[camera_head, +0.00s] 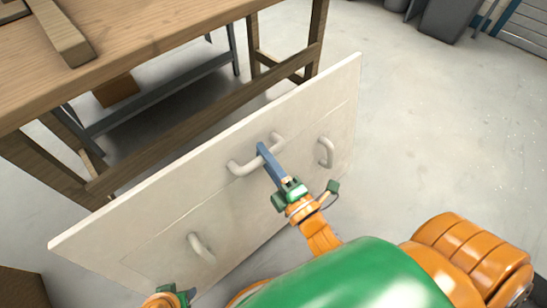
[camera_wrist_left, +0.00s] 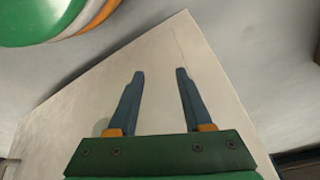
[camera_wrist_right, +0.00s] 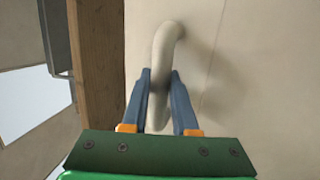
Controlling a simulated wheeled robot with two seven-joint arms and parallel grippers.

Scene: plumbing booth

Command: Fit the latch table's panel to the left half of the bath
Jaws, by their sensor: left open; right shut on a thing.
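The panel (camera_head: 290,128) is a large pale board with handles on its face. It stands tilted in front of the wooden table in the head view. My right gripper (camera_head: 262,150) is shut on the panel's upper middle handle (camera_head: 240,168); the right wrist view shows this handle (camera_wrist_right: 161,80) between the fingers (camera_wrist_right: 160,90). Two more handles, one at the right (camera_head: 326,152) and one at the lower left (camera_head: 200,248), are free. My left gripper (camera_wrist_left: 158,85) is open and empty in front of the panel face (camera_wrist_left: 160,60); in the head view it is mostly cut off at the bottom. No bath shows.
A wooden table (camera_head: 150,50) stands behind the panel, with a wooden beam (camera_head: 62,35) on its top and a grey lower frame (camera_head: 160,92) beneath. Grey floor on the right (camera_head: 440,130) is clear. Dark bins (camera_head: 447,18) stand at the far right back.

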